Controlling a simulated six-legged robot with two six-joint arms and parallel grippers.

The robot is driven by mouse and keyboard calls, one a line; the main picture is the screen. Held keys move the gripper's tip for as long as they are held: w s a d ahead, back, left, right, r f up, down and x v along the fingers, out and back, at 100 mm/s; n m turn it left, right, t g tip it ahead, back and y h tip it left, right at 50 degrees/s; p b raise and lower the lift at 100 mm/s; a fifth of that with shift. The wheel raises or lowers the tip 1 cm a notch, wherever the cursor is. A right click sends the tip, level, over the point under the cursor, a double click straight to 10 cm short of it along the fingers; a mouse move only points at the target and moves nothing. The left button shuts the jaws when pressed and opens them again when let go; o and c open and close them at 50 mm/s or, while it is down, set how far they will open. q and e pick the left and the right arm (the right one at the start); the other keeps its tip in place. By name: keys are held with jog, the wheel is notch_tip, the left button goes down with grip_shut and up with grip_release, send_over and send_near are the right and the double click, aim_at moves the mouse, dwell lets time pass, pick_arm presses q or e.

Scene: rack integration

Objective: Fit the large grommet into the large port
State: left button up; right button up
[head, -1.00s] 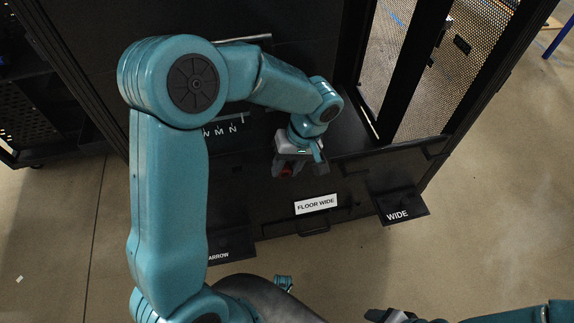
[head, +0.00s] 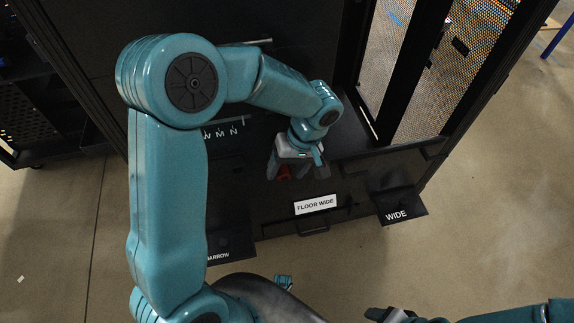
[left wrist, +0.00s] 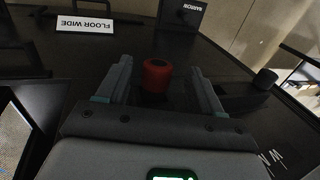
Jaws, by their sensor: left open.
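A red, short cylindrical piece (head: 283,173), which looks like the grommet, stands on the dark rack floor, left of the FLOOR WIDE label (head: 316,204). My left gripper (head: 297,174) is above it with its fingers spread. In the left wrist view the red piece (left wrist: 156,77) stands upright between the two open fingers, with a gap on each side. Whether it sits in a port or only on the surface cannot be told. No port opening shows clearly. My right gripper (head: 392,315) is at the bottom edge, partly cut off.
A black plate marked WIDE (head: 402,206) juts out at the right and one marked NARROW (head: 231,245) at the left. A perforated rack door (head: 440,70) stands at the right. A black round knob (left wrist: 264,79) shows in the left wrist view. Bare floor lies in front.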

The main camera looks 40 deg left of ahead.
pick_arm(q)
jog(key=shift+s+d+f, duration=0.4)
jog(key=shift+s+d, duration=0.2)
jog(key=shift+d, duration=0.15)
jog(key=shift+s+d+r+p, duration=0.25)
jog(key=shift+r+p, duration=0.25)
jog(key=shift+p, duration=0.45)
jog(key=s+d, duration=0.2)
jog(key=s+d+f+b, duration=0.1)
jog(key=d, duration=0.1)
jog(key=shift+s+d+b, duration=0.25)
jog(key=shift+s+b, duration=0.05)
jog(key=shift+s, duration=0.1)
